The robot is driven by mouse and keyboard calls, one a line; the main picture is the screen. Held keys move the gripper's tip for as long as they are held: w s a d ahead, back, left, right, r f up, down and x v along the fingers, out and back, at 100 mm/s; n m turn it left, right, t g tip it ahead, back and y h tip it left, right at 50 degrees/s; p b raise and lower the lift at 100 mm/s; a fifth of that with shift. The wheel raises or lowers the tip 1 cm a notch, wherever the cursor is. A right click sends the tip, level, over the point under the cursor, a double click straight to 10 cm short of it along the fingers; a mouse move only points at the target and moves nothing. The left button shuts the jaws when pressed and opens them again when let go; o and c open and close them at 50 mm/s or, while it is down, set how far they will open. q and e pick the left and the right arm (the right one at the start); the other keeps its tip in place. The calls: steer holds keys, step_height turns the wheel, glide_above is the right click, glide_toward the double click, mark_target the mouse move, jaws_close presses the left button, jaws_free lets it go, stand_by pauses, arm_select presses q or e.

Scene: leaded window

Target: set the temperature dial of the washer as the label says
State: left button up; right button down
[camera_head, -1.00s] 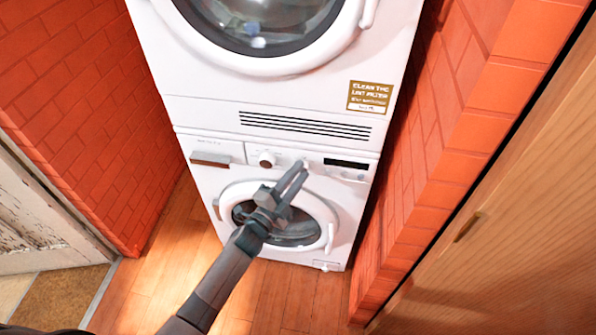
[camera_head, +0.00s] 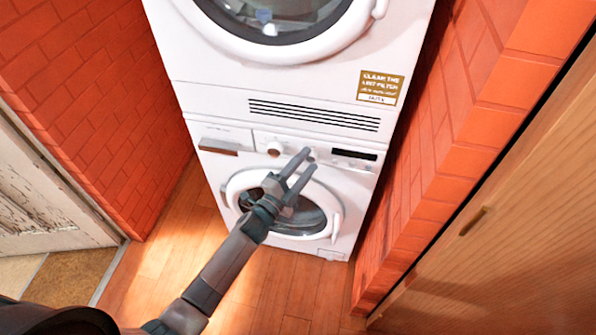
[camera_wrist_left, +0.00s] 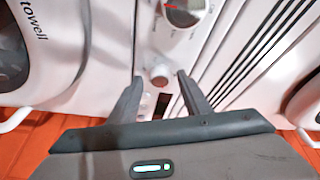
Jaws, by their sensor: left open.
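The washer (camera_head: 345,190) is the lower white machine, with a round door (camera_head: 308,218). Its control panel carries a larger round dial (camera_head: 273,149) and a dark display (camera_head: 354,154). In the left wrist view the larger dial (camera_wrist_left: 186,11) has a red mark and is cut by the top edge. A smaller white knob (camera_wrist_left: 160,73) shows between my open fingers, with no visible contact. My left gripper (camera_head: 311,160) is in front of the panel, right of the larger dial; it also shows in the left wrist view (camera_wrist_left: 160,79). My right gripper is not in view.
A dryer (camera_head: 210,75) sits above the washer, with vent slots (camera_head: 315,114) and a brown lint-filter sticker (camera_head: 381,88); its smaller print is unclear. Brick walls (camera_head: 95,100) stand close on both sides. A wooden door or panel (camera_head: 500,240) is at right. Floor (camera_head: 285,290) is clear in front.

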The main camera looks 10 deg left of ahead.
arm_select(q)
steer(key=shift+s+a, duration=0.15)
steer(key=shift+s, duration=0.2)
steer(key=shift+b+v, duration=1.5)
steer(key=shift+v, duration=6.8)
steer(key=s+a+f+n+g+y, duration=0.1)
steer(key=s+f+n+g+y, duration=0.3)
steer(key=f, duration=0.7)
steer(key=s+a+f+n+y, duration=0.1)
steer(key=f+n, duration=0.4)
steer(key=f, duration=0.7)
steer(key=s+d+f+n+g+y, duration=0.1)
steer(key=s+f+n+g, duration=0.4)
steer(key=s+f, duration=1)
step_height(320, 180, down, 3)
steer(key=d+n, duration=0.1)
steer(key=n, duration=0.1)
steer(key=shift+s+n+g, duration=0.3)
steer(key=shift+n+g, duration=0.1)
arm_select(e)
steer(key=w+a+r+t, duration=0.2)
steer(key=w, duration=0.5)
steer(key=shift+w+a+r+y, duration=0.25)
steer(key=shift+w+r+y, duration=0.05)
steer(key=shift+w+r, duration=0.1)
